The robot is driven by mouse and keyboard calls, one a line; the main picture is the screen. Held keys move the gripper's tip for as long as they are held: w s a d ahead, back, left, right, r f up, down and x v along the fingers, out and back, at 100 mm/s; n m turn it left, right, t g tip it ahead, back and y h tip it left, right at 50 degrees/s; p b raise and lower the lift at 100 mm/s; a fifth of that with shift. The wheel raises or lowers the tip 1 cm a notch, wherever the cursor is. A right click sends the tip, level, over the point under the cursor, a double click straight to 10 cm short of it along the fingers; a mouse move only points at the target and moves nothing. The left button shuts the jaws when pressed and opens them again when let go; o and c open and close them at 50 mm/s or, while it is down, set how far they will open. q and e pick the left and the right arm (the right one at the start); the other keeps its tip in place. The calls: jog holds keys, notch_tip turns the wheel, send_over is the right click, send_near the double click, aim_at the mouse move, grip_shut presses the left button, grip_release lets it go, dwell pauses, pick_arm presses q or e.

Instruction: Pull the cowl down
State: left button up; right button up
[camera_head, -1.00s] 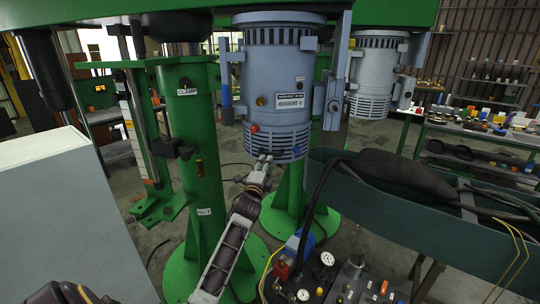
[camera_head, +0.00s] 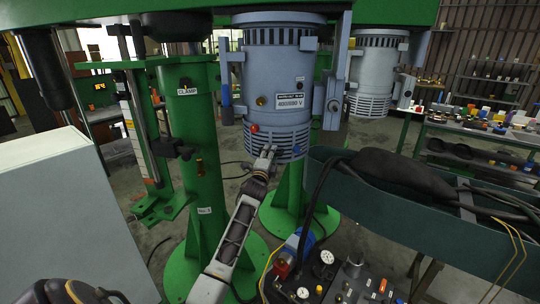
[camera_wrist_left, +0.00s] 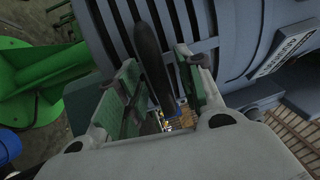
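The blue-grey motor housing (camera_head: 280,75) hangs upright under the green beam. In the left wrist view the two fingers (camera_wrist_left: 158,65) are apart, close to the cowl's slotted wall (camera_wrist_left: 185,20). A dark rounded bar (camera_wrist_left: 150,55) shows between them. I cannot tell whether the fingers touch it. My right gripper is not in view.
A green column labelled CLAMP (camera_head: 190,120) stands left of the motor. A dark green trough (camera_head: 420,210) with a black hose lies right. A panel with gauges (camera_head: 325,270) is below. A second motor (camera_head: 375,75) hangs behind on the right. A pale cabinet (camera_head: 65,220) fills the left.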

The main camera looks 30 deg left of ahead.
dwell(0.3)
pick_arm(q)
grip_shut()
dwell(0.3)
